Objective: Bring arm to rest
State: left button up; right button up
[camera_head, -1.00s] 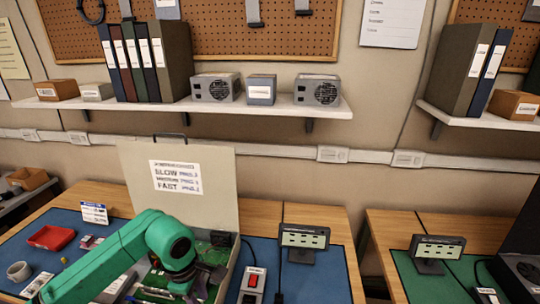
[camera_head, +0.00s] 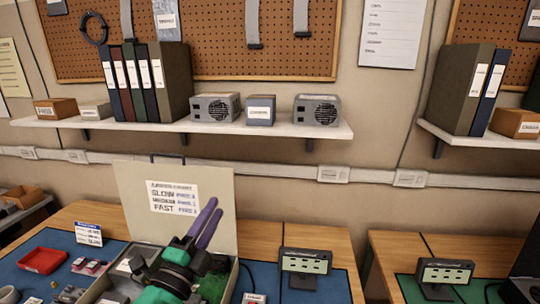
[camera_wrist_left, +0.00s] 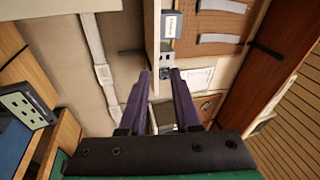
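My left arm (camera_head: 160,294) shows in green at the bottom of the head view. Its left gripper (camera_head: 215,208) points up in front of the open case's lid, with two purple fingers. In the left wrist view the gripper (camera_wrist_left: 159,76) has its fingers apart with nothing between them, and the shelf and pegboard lie beyond. My right arm and gripper are not in view.
An open case stands on the blue mat, its upright lid (camera_head: 130,190) behind my gripper. A red tray (camera_head: 43,260) lies at left. A small display (camera_head: 305,262) stands right of the case. A wall shelf (camera_head: 270,130) holds binders and grey boxes.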

pick_arm(q)
jog(key=s+a+f+n+g+y, duration=0.35)
jog(key=a+f+n, duration=0.3)
jog(key=f, duration=0.25)
jog(key=s+a+f+n+g+y, duration=0.2)
jog(key=a+f+n+g+y, duration=0.25)
jog(key=f+n, duration=0.35)
jog(key=s+f+n+g+h, duration=0.35)
jog(key=s+f+g, duration=0.55)
jog(key=s+f, duration=0.55)
jog(key=s+f+y+b, duration=0.1)
jog(key=s+f+b, duration=0.15)
jog(key=f, duration=1.25)
jog(key=s+f+b, duration=0.1)
jog(key=f+b, duration=0.3)
jog(key=f, duration=1)
jog(key=s+a+f+g+b, duration=0.2)
jog(key=s+a+f+b, duration=0.1)
jog(key=s+f, duration=1.2)
notch_tip(320, 180, down, 3)
jog(key=shift+s+r, duration=0.2)
jog(key=shift+s, duration=0.2)
